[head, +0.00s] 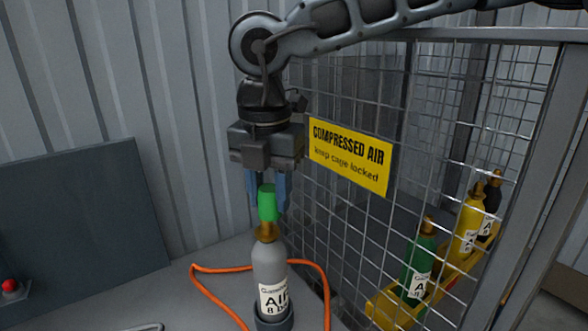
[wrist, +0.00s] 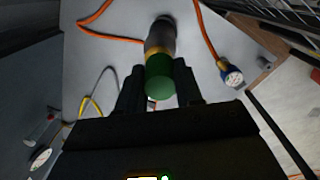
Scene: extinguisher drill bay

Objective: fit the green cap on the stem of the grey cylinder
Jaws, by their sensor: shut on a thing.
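The grey cylinder (head: 269,265) stands upright in a dark ring base on the grey table, with a white AIR label and a brass stem (head: 266,231) on top. The green cap (head: 267,203) is between the fingers of my gripper (head: 267,190), directly above the stem. Its lower edge appears to meet the brass; I cannot tell whether it is seated or just above. In the wrist view my gripper (wrist: 160,90) is shut on the green cap (wrist: 160,78), with the brass and the grey cylinder (wrist: 160,35) just beyond it.
An orange hose (head: 325,280) loops on the table around the cylinder. A wire mesh cage (head: 350,230) with a yellow sign (head: 349,156) stands close on the right, holding several bottles. A dark panel (head: 80,225) leans at left. A blue-rimmed gauge (wrist: 231,75) lies on the table.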

